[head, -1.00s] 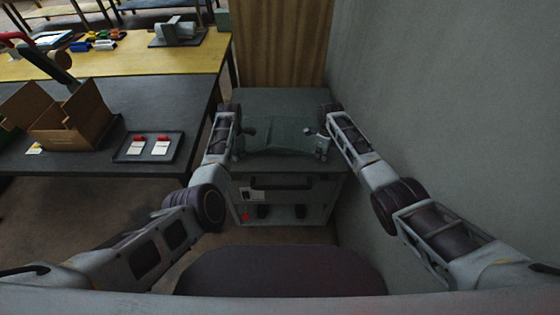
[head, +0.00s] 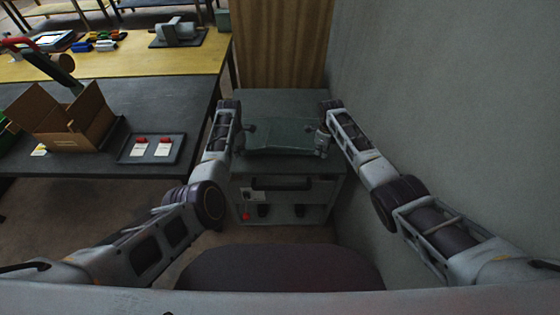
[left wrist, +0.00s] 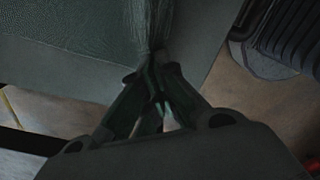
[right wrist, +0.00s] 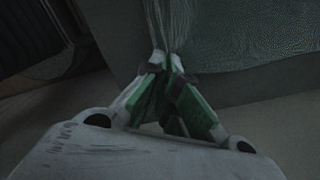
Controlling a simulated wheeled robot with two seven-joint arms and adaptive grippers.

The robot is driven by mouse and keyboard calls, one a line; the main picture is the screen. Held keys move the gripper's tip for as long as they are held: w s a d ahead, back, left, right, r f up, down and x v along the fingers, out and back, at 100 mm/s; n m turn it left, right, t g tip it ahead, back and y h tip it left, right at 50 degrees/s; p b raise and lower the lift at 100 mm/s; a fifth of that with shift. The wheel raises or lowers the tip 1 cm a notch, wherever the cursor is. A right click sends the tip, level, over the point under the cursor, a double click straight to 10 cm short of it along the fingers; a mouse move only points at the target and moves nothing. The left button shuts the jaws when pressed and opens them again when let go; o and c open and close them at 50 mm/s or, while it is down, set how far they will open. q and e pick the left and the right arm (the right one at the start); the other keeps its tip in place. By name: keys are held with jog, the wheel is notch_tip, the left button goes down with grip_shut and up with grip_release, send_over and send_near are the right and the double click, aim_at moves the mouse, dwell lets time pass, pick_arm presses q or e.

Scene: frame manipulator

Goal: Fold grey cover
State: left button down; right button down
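The grey-green cover (head: 280,134) lies across the top of a grey cabinet (head: 285,100), spread between my two grippers. My left gripper (head: 240,143) is at its left near corner. In the left wrist view the fingers (left wrist: 154,72) are closed on a gathered pinch of the cover (left wrist: 100,25). My right gripper (head: 321,146) is at the right near corner. In the right wrist view its fingers (right wrist: 166,66) are closed on bunched cover fabric (right wrist: 235,30). How the cover's layers lie under the near edge is not clear.
A grey wall (head: 440,90) stands close on the right of the cabinet. A dark table (head: 130,95) on the left carries a cardboard box (head: 70,125) and a tray (head: 178,152) with cards. A brown panel (head: 280,45) stands behind the cabinet.

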pick_arm(q)
jog(key=shift+a+r+p, duration=0.1)
jog(key=shift+r+p, duration=0.45)
jog(key=shift+r, duration=0.1)
pick_arm(e)
jog(key=shift+d+r, duration=0.1)
jog(key=shift+r, duration=0.6)
pick_arm(q)
jog(key=shift+r, duration=0.1)
pick_arm(e)
jog(key=shift+r, duration=0.1)
pick_arm(q)
jog(key=c, duration=1.6)
grip_release()
jog(key=shift+c, duration=0.2)
jog(key=o, duration=1.3)
